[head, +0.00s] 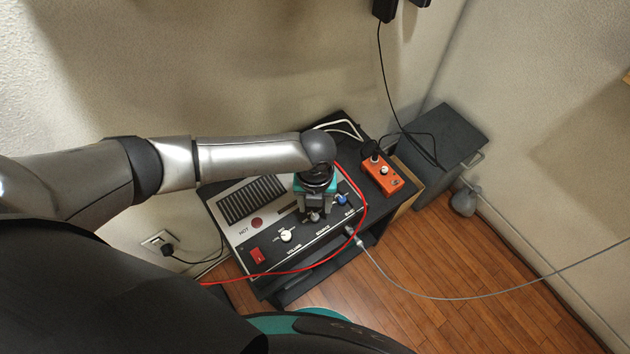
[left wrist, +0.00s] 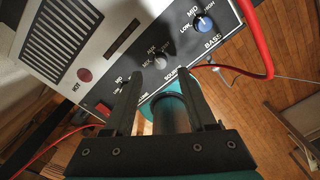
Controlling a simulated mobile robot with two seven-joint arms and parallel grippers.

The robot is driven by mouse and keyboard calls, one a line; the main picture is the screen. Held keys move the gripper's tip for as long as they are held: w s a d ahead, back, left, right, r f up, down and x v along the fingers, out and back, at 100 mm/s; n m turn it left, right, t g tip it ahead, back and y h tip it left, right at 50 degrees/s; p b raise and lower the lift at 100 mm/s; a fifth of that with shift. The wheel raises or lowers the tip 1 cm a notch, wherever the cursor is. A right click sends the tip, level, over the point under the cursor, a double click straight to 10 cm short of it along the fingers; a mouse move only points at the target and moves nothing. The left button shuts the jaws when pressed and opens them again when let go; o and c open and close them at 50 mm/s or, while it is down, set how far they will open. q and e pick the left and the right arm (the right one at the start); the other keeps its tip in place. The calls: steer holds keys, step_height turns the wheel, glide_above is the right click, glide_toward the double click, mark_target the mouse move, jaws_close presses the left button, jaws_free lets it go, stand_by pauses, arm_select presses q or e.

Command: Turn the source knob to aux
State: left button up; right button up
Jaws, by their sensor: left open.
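The source knob (left wrist: 161,62) is small and grey on the dark front panel of the amplifier (head: 236,233), above the word SOURCE. The labels AUX and MIC show at its upper left in the left wrist view; where its pointer stands I cannot tell. My left gripper (head: 313,213) is over the panel with its fingers apart. In the left wrist view the knob shows between and just beyond the two fingertips (left wrist: 159,73), with no contact visible. In the head view the gripper mostly hides the knob. My right gripper is not in view.
The white volume knob (head: 287,235) and blue bass knob (head: 341,200) flank the source knob. A red switch (head: 257,256) is at the panel's left. A red cable (head: 363,200) arches across the amplifier's right side. An orange pedal (head: 384,176) stands at right; a grey cable (head: 400,287) plugs into the front.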

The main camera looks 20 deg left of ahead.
mark_target(315, 217)
arm_select(q)
step_height(315, 217, up, 10)
steer(key=p, duration=0.2)
steer(key=shift+s, duration=0.1)
stand_by(0.5)
